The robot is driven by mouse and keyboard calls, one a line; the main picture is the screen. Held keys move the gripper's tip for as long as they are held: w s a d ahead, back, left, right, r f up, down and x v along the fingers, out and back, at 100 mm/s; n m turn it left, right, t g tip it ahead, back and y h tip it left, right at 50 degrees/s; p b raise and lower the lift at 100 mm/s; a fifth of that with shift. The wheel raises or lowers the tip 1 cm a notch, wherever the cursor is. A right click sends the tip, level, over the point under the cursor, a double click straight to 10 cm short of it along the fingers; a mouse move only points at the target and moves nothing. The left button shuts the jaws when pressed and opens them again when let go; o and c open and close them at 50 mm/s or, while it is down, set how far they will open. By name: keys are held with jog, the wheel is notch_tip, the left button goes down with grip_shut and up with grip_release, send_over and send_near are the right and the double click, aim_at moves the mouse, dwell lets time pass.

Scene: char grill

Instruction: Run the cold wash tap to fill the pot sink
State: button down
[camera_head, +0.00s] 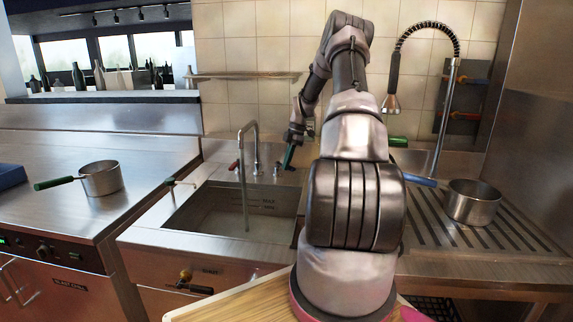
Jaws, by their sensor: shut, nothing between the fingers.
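The pot sink (180,222) is a steel basin left of my arm, with level marks on its back wall. A gooseneck tap (256,150) stands behind it. A thin vertical stream, apparently water, drops from its spout into the basin; the water level is hard to read. A red handle (234,166) is on the tap's left. A dark blue-green lever (289,156) is on its right, apparently the cold one. My gripper (291,149) is shut and empty at this lever; whether it touches is too small to tell.
A pan with a green handle (101,179) sits on the left counter. Another pan (472,203) rests on the ribbed drainboard at right, below a spring spray tap (447,110). A drain valve (188,285) is on the sink front. A wooden board (225,304) lies in front.

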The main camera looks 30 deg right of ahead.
jog(key=v, duration=1)
jog(key=shift+r, duration=0.35)
jog(key=shift+d, duration=0.1)
dwell(6.5)
